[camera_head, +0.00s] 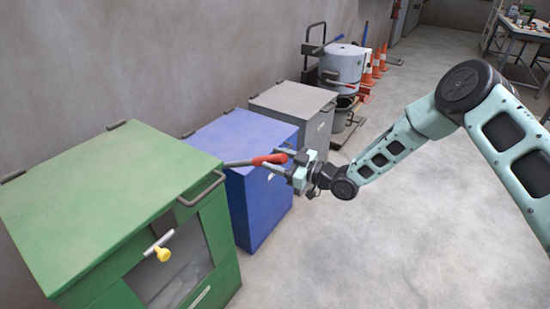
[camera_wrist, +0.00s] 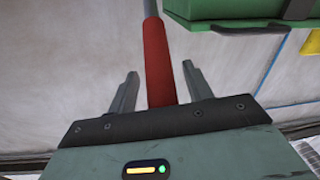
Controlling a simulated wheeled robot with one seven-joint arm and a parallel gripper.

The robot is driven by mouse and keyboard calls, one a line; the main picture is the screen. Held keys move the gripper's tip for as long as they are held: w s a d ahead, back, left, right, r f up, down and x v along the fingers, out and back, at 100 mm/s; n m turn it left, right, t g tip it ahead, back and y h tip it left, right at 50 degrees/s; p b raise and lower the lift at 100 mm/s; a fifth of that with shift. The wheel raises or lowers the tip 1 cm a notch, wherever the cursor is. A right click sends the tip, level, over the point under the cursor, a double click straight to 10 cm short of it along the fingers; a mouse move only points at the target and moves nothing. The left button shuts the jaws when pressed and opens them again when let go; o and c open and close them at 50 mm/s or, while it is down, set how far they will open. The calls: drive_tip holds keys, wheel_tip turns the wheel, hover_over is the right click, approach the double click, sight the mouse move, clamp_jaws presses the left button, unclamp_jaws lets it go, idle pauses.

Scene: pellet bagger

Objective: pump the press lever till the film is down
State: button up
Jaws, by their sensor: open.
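The press lever has a red grip (camera_head: 268,159) on a grey rod (camera_head: 238,163), which runs left to the green box (camera_head: 90,190). Where the rod joins the box is hard to see. My gripper (camera_head: 284,163) is at the free end of the red grip. In the wrist view the red grip (camera_wrist: 158,65) lies between my two spread fingers (camera_wrist: 160,69), with gaps on both sides. A pale grey, film-like surface (camera_head: 180,275) shows in the front opening of the green box; I cannot tell its level.
A yellow knob (camera_head: 162,254) is on the green box front, and a metal handle (camera_head: 203,190) is at its edge. A blue box (camera_head: 262,200) and a grey box (camera_head: 318,130) stand behind along the wall. Open floor (camera_head: 340,250) lies to the right.

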drive_tip(key=shift+w+a, duration=0.15)
drive_tip(key=shift+a, duration=0.2)
